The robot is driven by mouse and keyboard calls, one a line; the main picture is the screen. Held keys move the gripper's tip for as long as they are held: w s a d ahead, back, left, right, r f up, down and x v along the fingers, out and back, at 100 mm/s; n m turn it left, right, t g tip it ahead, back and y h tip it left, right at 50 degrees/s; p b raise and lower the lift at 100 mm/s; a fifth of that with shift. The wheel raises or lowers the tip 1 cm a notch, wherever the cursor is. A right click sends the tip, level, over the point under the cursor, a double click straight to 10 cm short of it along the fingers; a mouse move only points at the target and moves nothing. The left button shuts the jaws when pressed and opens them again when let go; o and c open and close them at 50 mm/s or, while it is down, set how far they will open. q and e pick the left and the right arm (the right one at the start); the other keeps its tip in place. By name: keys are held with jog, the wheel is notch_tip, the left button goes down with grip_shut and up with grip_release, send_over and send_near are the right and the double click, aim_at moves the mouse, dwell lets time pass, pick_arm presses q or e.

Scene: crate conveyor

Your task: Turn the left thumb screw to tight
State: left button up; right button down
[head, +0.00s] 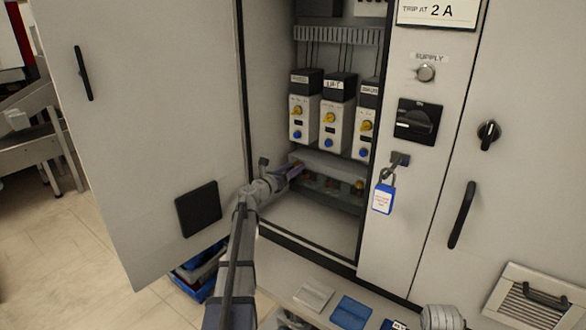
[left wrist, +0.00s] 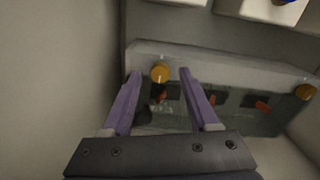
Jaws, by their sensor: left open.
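The left thumb screw (left wrist: 160,73) is a yellow-orange round knob on the upper edge of a clear cover (left wrist: 222,64) with a grey top, low in the cabinet. My left gripper (left wrist: 157,76) is open, with its two purple fingers on either side of this screw in the left wrist view; I cannot tell whether they touch it. In the head view the left gripper (head: 295,170) reaches into the cabinet at the cover's left end and hides the left screw. The right thumb screw (left wrist: 305,91) also shows in the head view (head: 359,185). My right gripper is not in view.
The open cabinet door (head: 150,120) stands left of my left arm. Several white drive units (head: 337,120) with yellow and blue knobs sit above the cover. A blue padlock (head: 383,197) hangs on the panel at right. The cabinet floor (head: 300,225) is clear.

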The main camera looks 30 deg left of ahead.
pick_arm(q)
jog(key=shift+w, duration=0.4)
jog(key=shift+c, duration=0.3)
grip_shut()
